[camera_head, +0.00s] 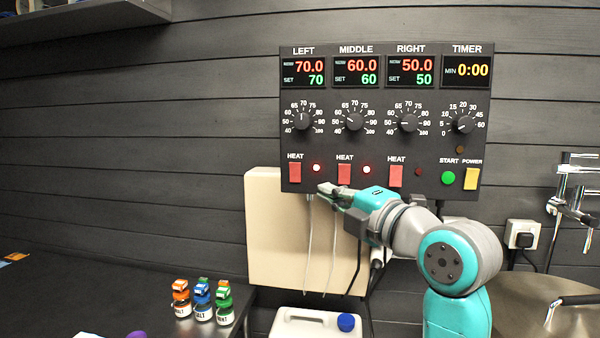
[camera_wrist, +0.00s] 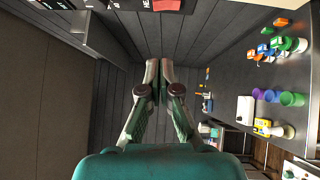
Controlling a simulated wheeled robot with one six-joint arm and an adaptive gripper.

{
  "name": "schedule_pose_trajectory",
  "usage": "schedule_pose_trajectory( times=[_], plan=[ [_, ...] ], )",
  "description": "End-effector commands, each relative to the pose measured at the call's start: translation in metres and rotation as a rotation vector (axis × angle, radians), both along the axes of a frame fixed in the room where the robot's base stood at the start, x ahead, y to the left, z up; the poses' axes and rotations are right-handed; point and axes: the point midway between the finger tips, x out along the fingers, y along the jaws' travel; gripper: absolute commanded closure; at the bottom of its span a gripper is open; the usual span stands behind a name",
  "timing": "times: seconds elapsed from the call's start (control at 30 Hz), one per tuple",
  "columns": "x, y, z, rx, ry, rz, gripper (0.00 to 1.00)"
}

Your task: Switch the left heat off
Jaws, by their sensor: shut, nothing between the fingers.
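The control panel (camera_head: 383,145) hangs on the dark wall in the head view. Its left heat switch (camera_head: 295,172) is a red rocker under the LEFT column, and the small lamp (camera_head: 316,168) beside it is lit red. The left display (camera_head: 303,71) reads 70.0 over a set value of 70. My gripper (camera_head: 323,188) is shut and empty, just below and to the right of the left heat switch, near the panel's lower edge. In the wrist view my gripper (camera_wrist: 159,66) points ahead with its fingertips together; a red switch (camera_wrist: 166,5) shows at the top edge.
The middle heat switch (camera_head: 344,174) has a lit lamp; the right heat switch (camera_head: 396,176) has a dark one. A beige board (camera_head: 272,235) stands below the panel.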

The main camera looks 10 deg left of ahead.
Motion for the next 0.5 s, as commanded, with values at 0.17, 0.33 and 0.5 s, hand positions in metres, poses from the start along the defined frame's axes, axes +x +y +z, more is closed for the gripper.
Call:
schedule_pose_trajectory(
  times=[0.17,0.33,0.5],
  plan=[
    [0.000,0.000,0.000,0.001,0.001,0.000,1.00],
    [0.004,0.004,0.000,0.001,0.002,0.001,1.00],
    [0.020,0.019,0.002,0.001,0.004,0.001,1.00]
  ],
)
